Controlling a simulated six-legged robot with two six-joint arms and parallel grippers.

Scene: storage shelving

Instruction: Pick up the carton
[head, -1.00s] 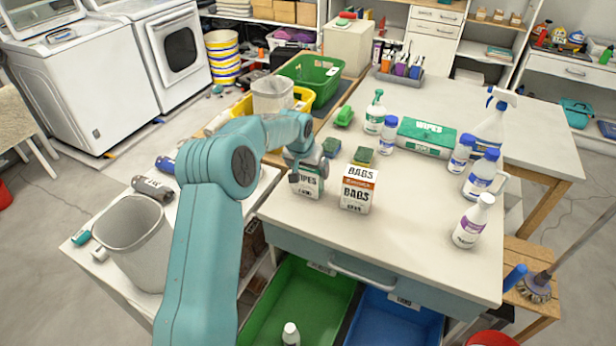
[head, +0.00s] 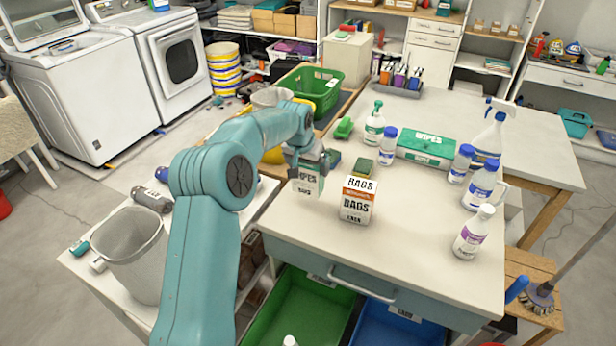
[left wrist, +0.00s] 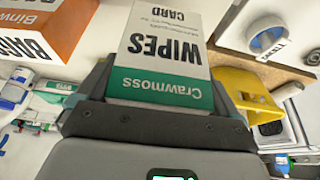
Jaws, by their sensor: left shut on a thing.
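A white and green wipes carton (head: 306,184) is at the left edge of the white worktop in the head view. My left gripper (head: 313,163) is shut on it from above, and the fingers hide its upper part. The left wrist view shows the same carton (left wrist: 165,45), with its "WIPES" label, held between the fingers of my left gripper (left wrist: 160,95). Its base looks slightly above the worktop, though the gap is hard to make out. My right gripper is not in view.
An orange and white bags carton (head: 357,200) stands close to the right of the held carton. Bottles and a green wipes box (head: 426,147) stand farther back. Green (head: 300,305) and blue (head: 395,322) bins are below.

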